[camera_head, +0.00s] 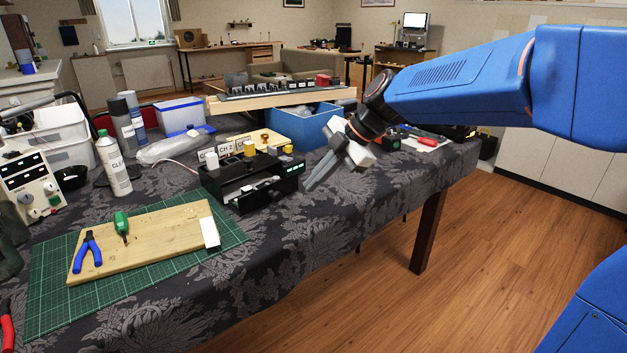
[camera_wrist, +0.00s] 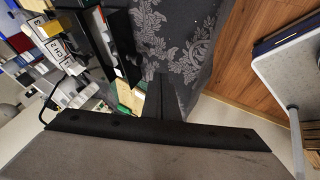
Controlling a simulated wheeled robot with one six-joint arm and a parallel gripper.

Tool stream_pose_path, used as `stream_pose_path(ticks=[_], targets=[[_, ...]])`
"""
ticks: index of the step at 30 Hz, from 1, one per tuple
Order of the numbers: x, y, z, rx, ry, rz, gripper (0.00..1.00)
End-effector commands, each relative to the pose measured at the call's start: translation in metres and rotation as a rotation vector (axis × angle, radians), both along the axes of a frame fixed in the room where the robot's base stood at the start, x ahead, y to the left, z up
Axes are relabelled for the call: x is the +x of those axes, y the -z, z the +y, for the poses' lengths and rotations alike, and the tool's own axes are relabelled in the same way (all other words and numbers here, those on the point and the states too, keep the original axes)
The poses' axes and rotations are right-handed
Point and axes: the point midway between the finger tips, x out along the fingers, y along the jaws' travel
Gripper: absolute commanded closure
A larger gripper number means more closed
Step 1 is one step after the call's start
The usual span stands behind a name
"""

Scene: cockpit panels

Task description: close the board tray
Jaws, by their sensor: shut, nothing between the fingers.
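The black unit (camera_head: 212,178) stands on the cloth-covered table, with knobs and a white "CH 2" label on top. Its board tray (camera_head: 268,198) is out at the front, and light-coloured parts show inside it. In the wrist view the black unit's dark body (camera_wrist: 88,22) is at upper left, with its label (camera_wrist: 50,48) beside it. My gripper (camera_head: 308,186) is shut and empty, pointing down just right of the tray's front. I cannot tell whether its tips touch the tray.
A green cutting mat (camera_head: 50,290) with a wooden board (camera_head: 150,250), pliers (camera_head: 88,252) and a green screwdriver (camera_head: 121,225) lies at front left. A blue bin (camera_head: 300,128) stands behind the unit. The cloth (camera_head: 290,235) in front of the tray is clear.

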Motion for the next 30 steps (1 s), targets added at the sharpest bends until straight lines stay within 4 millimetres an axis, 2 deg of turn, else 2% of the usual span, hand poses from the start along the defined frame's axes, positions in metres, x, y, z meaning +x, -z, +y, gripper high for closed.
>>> stream_pose_path(ticks=[12, 21, 30], targets=[[0.009, 0.06, 0.044, -0.001, -0.001, 0.004, 1.0], [0.037, 0.059, 0.064, 0.0, 0.0, 0.001, 1.0], [0.042, 0.059, 0.068, -0.001, 0.001, 0.001, 1.0]])
